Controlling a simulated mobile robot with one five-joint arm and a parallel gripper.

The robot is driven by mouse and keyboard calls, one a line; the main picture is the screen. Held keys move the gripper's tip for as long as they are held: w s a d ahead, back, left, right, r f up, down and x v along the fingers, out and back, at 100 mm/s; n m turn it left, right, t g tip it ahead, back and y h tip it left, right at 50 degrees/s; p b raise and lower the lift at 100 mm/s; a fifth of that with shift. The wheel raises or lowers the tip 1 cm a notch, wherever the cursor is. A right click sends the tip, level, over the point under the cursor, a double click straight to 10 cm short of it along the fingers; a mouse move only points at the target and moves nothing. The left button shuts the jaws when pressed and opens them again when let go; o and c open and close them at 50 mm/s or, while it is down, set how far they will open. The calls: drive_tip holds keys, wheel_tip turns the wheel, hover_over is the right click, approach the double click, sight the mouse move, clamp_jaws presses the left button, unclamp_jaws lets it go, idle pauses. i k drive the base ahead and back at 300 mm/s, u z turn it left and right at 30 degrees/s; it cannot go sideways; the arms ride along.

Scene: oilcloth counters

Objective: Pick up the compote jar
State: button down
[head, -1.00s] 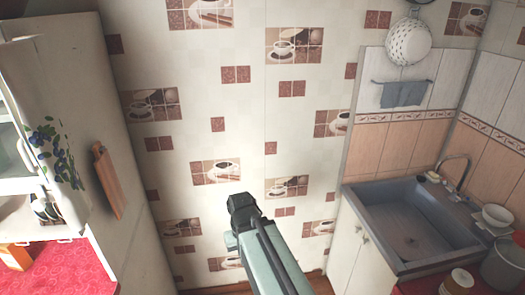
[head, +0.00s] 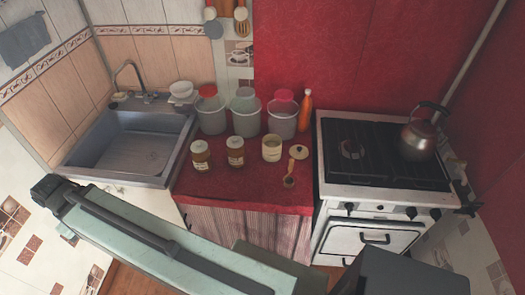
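Three large pale grey jars stand in a back row on the red counter: a left one (head: 211,118), a middle one (head: 245,120) and a right one (head: 282,118). Reddish tops show on the left and right ones. In front of them are two small brown jars with pale lids, one on the left (head: 201,156) and one on the right (head: 235,152). I cannot tell which jar holds compote. My arm crosses the lower left foreground, well apart from the jars. I cannot make out my gripper's fingers.
A beige pot (head: 272,149), a round lid (head: 299,152) and a small ladle (head: 289,178) are on the counter (head: 240,192). An orange bottle (head: 305,110) stands by the stove (head: 385,185), which bears a kettle (head: 418,140). The sink (head: 130,145) is left. The counter's front strip is clear.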

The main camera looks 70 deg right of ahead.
sight(237, 159)
drive_tip(key=u, duration=2.15)
drive_tip(key=k, duration=0.4)
drive_tip(key=z, duration=0.05)
